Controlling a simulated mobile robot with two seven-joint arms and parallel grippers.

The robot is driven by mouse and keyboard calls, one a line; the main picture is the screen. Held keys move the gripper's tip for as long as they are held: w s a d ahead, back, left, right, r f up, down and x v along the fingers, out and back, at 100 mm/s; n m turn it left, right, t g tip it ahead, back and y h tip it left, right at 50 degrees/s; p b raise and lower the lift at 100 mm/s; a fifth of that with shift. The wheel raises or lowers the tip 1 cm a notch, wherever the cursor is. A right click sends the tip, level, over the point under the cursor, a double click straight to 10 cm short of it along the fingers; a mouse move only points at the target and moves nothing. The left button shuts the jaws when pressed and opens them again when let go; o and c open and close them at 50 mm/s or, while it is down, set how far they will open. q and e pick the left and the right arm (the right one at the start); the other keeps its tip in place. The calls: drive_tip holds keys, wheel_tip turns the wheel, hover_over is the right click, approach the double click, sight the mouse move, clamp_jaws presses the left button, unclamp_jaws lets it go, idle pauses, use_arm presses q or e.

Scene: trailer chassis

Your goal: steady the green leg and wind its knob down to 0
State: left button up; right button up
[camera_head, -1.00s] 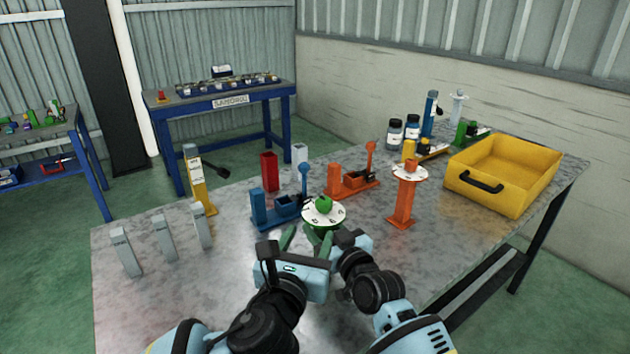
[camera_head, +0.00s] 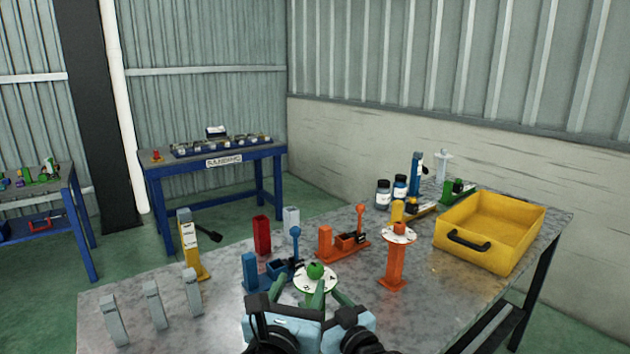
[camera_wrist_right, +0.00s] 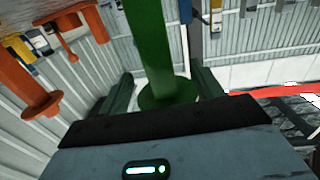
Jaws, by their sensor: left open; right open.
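The green leg shows in the head view as a round green knob (camera_head: 315,270) on a white dial (camera_head: 303,284). My left gripper (camera_head: 300,297) is open just in front of the dial; I cannot tell whether it touches. My right gripper (camera_head: 334,299) is beside it on the right, low at the leg. In the right wrist view the green post of the leg (camera_wrist_right: 157,45), with its round flange (camera_wrist_right: 168,92), stands between the spread fingers of my right gripper (camera_wrist_right: 163,90). The dial reading is too small to tell, and the leg's lower part is hidden in the head view.
A blue lever stand (camera_head: 251,272) is close on the left of the leg. An orange lever stand (camera_head: 326,243) is behind it, and an orange leg with a dial (camera_head: 395,265) stands to its right. A yellow bin (camera_head: 470,256) is farther right. Grey wedges (camera_head: 153,304) stand at the left.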

use_arm(q)
drive_tip(key=shift+t, duration=0.3)
drive_tip(key=r, duration=0.1)
drive_tip(key=r+p, duration=0.1)
drive_tip(key=r, duration=0.3)
drive_tip(key=shift+s+r+p, duration=0.25)
drive_tip(key=shift+p, duration=0.05)
use_arm(e)
drive_tip(key=v, duration=0.4)
drive_tip(key=shift+s, duration=0.25)
drive_tip(key=o, duration=0.6)
drive_tip(key=shift+c, duration=0.2)
drive_tip(key=v, duration=1.2)
use_arm(q)
drive_tip(key=shift+s, duration=0.1)
use_arm(e)
drive_tip(key=shift+s, duration=0.1)
